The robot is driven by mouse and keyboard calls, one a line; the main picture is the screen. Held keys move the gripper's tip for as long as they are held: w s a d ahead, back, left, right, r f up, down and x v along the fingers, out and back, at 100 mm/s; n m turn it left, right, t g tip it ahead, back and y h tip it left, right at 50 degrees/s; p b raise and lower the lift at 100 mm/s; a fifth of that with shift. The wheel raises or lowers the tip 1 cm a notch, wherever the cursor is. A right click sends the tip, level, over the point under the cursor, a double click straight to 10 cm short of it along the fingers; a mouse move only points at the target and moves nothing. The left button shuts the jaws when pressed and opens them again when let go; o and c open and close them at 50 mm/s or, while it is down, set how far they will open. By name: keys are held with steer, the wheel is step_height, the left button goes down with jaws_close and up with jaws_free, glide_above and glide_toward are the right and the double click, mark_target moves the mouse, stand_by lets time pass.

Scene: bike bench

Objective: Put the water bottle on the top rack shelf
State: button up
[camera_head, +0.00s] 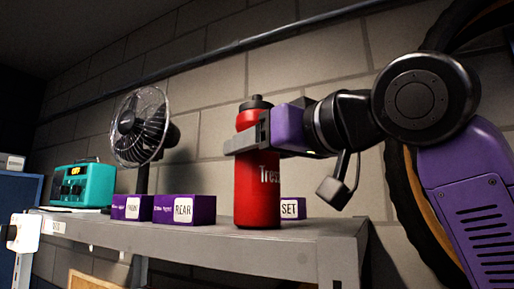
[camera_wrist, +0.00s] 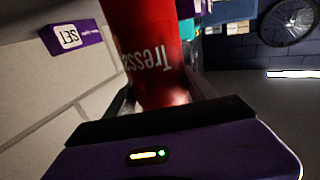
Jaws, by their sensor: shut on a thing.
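The water bottle (camera_head: 257,190) is red with a black cap and white lettering. It is upright at the right part of the top rack shelf (camera_head: 205,237), with its base at the shelf surface; I cannot tell for certain whether it touches. My gripper (camera_head: 246,143) comes from the right and is shut around the upper part of the bottle. In the wrist view the red bottle (camera_wrist: 148,45) fills the space between the fingers, and its cap is out of sight.
Purple boxes marked REAR (camera_head: 184,209), SET (camera_head: 292,208) and another (camera_head: 132,207) stand on the shelf near the bottle. A fan (camera_head: 142,130) and a teal device (camera_head: 83,185) are farther left. A brick wall is behind, and a tyre (camera_head: 405,200) hangs at right.

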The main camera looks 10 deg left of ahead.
steer(key=shift+f, duration=0.15)
steer(key=o, duration=1.6)
steer(key=shift+c, duration=0.2)
steer(key=b+v, duration=0.5)
steer(key=v, duration=0.7)
steer(key=shift+r, duration=0.25)
